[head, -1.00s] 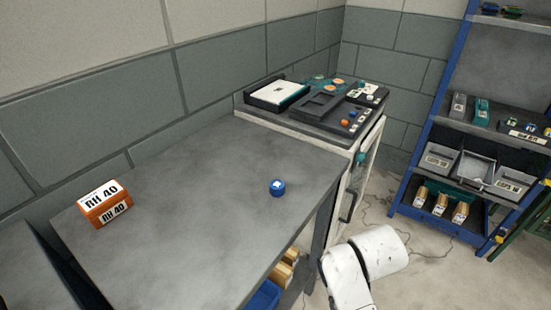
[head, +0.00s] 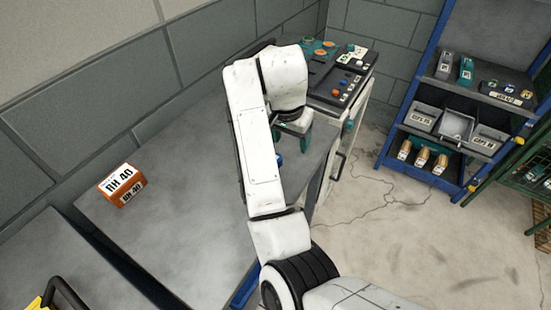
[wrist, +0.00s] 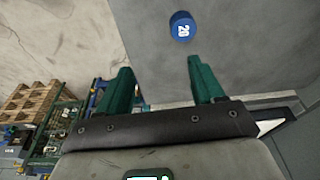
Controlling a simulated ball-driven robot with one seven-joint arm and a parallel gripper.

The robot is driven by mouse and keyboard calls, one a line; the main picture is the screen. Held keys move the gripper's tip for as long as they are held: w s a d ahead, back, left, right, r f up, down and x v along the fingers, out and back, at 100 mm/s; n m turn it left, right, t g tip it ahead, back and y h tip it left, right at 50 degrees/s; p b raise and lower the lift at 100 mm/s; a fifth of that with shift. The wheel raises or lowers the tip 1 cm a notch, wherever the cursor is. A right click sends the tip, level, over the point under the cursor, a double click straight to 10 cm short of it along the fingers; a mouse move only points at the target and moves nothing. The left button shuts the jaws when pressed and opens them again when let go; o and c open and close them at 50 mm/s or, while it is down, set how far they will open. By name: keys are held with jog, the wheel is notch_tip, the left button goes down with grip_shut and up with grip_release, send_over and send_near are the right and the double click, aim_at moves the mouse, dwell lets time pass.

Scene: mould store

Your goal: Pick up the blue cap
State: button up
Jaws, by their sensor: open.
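The blue cap (wrist: 182,27) shows whole in the wrist view, with a white number on its top, standing on the grey table. In the head view only a small part of the blue cap (head: 280,160) shows beside my arm, which hides the rest. My gripper (wrist: 160,70) has two green fingers spread apart with nothing between them. In the wrist view the cap lies beyond the fingertips, nearer the right finger, and apart from them. In the head view my gripper (head: 291,141) hangs over the table's right part, close to the cap.
An orange and white box (head: 122,186) stands on the left of the grey table (head: 180,235). A cabinet with a control panel (head: 345,83) adjoins the table's far end. A blue shelf rack (head: 395,130) with bins stands at the right. The table between box and arm is clear.

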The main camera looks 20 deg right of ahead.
jog(key=w+a+r, duration=0.1)
jog(key=a+r, duration=0.1)
jog(key=a, duration=0.2)
jog(key=shift+m+g+y, duration=0.3)
jog(key=shift+m, duration=0.1)
jog(key=f, duration=0.3)
jog(key=w+d+f, duration=0.1)
jog(key=f, duration=0.2)
jog(key=f+p, duration=0.1)
jog(key=f, duration=0.3)
jog(key=shift+w+d, duration=0.15)
jog(key=shift+w, duration=0.2)
jog(key=c, duration=1.1)
